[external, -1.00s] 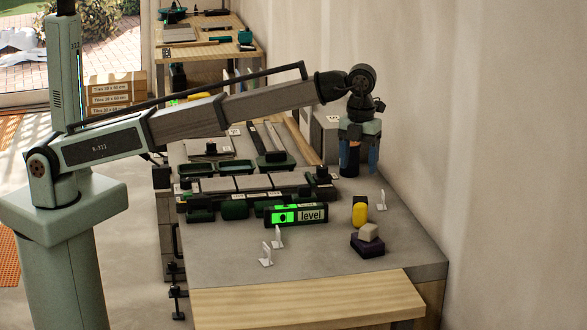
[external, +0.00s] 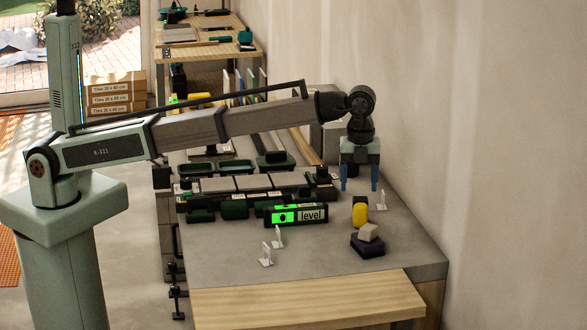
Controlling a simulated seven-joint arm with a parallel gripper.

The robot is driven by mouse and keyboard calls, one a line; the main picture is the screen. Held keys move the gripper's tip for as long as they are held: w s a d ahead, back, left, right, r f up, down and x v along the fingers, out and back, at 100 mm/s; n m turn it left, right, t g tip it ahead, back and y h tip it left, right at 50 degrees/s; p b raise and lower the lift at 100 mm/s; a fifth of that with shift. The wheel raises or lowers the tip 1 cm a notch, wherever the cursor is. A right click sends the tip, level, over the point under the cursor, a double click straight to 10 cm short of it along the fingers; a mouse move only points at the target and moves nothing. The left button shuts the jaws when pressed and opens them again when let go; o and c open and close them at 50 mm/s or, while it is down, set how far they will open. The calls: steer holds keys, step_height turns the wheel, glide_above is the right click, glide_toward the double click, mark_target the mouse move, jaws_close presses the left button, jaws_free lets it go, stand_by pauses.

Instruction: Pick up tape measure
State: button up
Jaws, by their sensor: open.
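The tape measure appears to be the yellow and black object (external: 360,211) standing on the grey worktop, right of the green level. My gripper (external: 360,187) points down with its two blue fingers spread apart. It is open, with nothing visible between the fingers. In the picture its fingertips are just above the tape measure. The exact height and depth gap between them cannot be told from this view.
A beige block on a dark purple one (external: 367,246) is just in front. White clips (external: 382,201) stand nearby. The wall is close on the right. The front worktop (external: 320,262) is clear.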

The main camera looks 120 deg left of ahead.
mark_target(358, 198)
step_height(358, 198, down, 3)
steer(key=shift+f, duration=0.15)
steer(key=shift+w+d+f, duration=0.1)
steer(key=shift+w+f, duration=0.1)
steer(key=shift+f, duration=1.1)
steer(key=shift+w+d+f, duration=0.1)
steer(key=shift+w+f, duration=0.1)
steer(key=shift+f, duration=1.1)
steer(key=shift+c, duration=0.3)
steer(key=c, duration=1.2)
steer(key=shift+o, duration=0.2)
steer(key=shift+r, duration=0.15)
